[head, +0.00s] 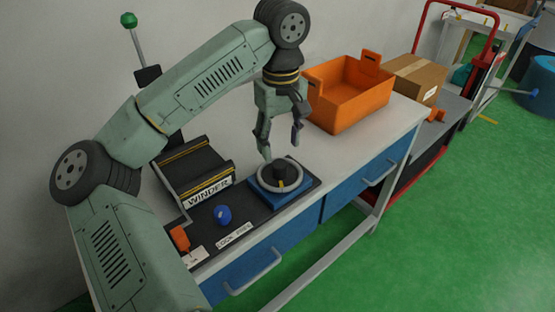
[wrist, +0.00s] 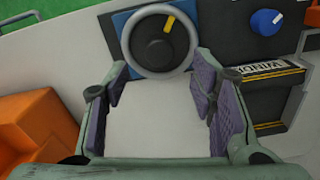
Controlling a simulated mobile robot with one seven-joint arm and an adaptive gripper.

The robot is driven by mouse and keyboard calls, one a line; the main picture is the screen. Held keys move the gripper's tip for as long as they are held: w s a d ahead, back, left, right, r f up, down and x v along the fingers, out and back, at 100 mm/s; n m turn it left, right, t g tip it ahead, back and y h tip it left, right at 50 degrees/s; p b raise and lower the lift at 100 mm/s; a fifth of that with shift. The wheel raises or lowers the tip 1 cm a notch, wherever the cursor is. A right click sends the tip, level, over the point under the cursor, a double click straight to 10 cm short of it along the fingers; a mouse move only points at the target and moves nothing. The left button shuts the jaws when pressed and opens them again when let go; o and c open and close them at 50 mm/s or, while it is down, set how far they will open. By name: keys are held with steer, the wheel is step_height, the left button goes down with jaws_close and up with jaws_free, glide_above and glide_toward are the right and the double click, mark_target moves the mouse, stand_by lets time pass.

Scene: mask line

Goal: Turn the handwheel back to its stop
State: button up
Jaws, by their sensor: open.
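The handwheel is a grey ring with a black hub and a yellow mark (head: 280,178), set on a blue base plate at the front of the bench. In the wrist view the handwheel (wrist: 159,42) is at the top centre, with its yellow mark pointing to the upper right. My gripper (head: 281,148) is open and empty, pointing down above and just behind the wheel. In the wrist view my gripper (wrist: 159,85) has its fingers spread on either side below the wheel, with bare bench between them. I cannot tell whether a finger touches the wheel.
A blue knob (head: 223,215) and an orange switch (head: 180,238) share the black panel to the left. The black winder unit (head: 197,165) stands behind them. An orange crate (head: 347,95) and a cardboard box (head: 414,78) are to the right.

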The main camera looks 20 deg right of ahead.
mark_target(280, 163)
step_height(280, 163, down, 7)
steer(key=shift+p, duration=0.7)
steer(key=shift+c, duration=0.5)
steer(key=c, duration=1)
